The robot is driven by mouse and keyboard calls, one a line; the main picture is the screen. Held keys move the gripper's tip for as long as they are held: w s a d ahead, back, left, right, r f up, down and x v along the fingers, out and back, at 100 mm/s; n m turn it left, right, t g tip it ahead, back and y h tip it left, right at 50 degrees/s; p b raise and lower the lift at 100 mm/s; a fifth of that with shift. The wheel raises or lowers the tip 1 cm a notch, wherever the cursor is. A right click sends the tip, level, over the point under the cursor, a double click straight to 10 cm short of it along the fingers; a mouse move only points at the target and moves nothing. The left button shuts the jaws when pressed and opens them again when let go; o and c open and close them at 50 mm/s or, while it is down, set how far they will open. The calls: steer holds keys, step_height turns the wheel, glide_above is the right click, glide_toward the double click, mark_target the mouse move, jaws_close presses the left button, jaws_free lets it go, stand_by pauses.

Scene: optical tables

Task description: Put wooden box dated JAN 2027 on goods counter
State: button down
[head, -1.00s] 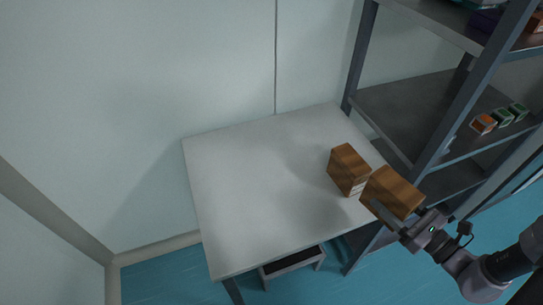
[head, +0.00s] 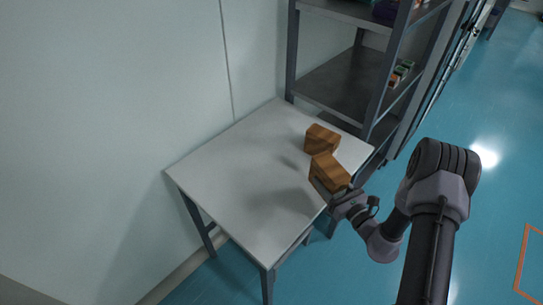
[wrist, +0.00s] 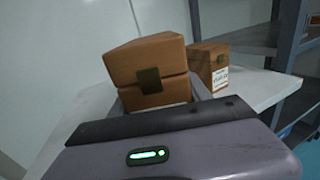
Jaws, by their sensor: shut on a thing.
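A wooden box (head: 328,173) with brown grain is in my gripper (head: 336,192), which is shut on it. In the head view it is over the right front edge of the pale table, the goods counter (head: 232,180); I cannot tell whether it touches the top. In the wrist view this held box (wrist: 148,68) is slightly tilted, with a dark square patch on its near side; no date shows. A second wooden box (head: 321,139) stands on the counter just behind it. Its white label shows in the wrist view (wrist: 219,78), too blurred to read.
A dark metal shelf (head: 345,83) stands behind and right of the counter, with small boxes (head: 399,72) on it. A pale wall (head: 110,90) runs along the back left. The left and middle of the counter top are clear.

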steer(key=shift+h, duration=0.3)
steer(key=a, duration=0.5)
steer(key=a+f+b, duration=0.1)
steer(key=a, duration=0.4)
steer(key=a+f+b, duration=0.1)
steer(key=a, duration=0.5)
steer(key=shift+w, duration=0.3)
steer(key=shift+f+m+t+b, duration=0.3)
steer(key=shift+f+b, duration=0.3)
steer(key=shift+f, duration=1.15)
steer(key=shift+f, duration=0.25)
steer(key=shift+c, duration=2.4)
jaws_free()
steer(key=shift+r, duration=0.1)
